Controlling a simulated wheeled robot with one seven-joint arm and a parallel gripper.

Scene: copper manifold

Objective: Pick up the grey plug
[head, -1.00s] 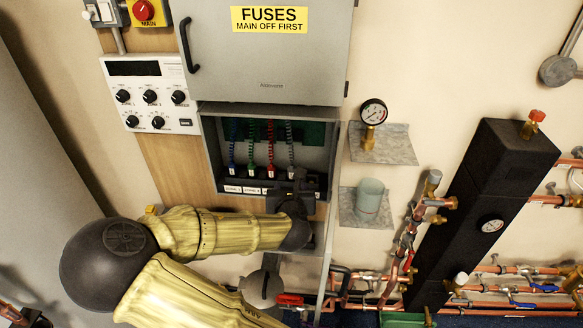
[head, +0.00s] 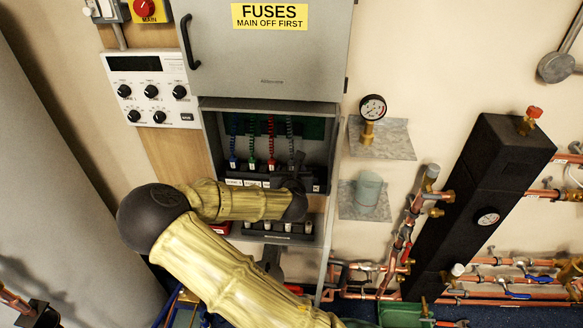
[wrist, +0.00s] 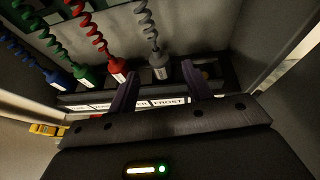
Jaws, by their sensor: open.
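The grey plug (wrist: 159,66) hangs on a grey coiled cord and shows in the wrist view just above the labelled strip marked FROST. My gripper (wrist: 160,72) is open, with one dark finger on each side of the plug in the picture. I cannot tell whether a finger touches it or how deep it lies between them. In the head view the gripper (head: 300,172) is inside the open fuse box, and the grey plug (head: 291,160) is partly hidden by it.
Red (wrist: 117,68), green (wrist: 89,75) and blue (wrist: 60,78) plugs hang to the left of the grey one. The box's side wall (head: 333,150) stands close on the right. A shelf with a clear cup (head: 368,190) is further right. Below is a row of dark-bodied fittings (head: 280,228).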

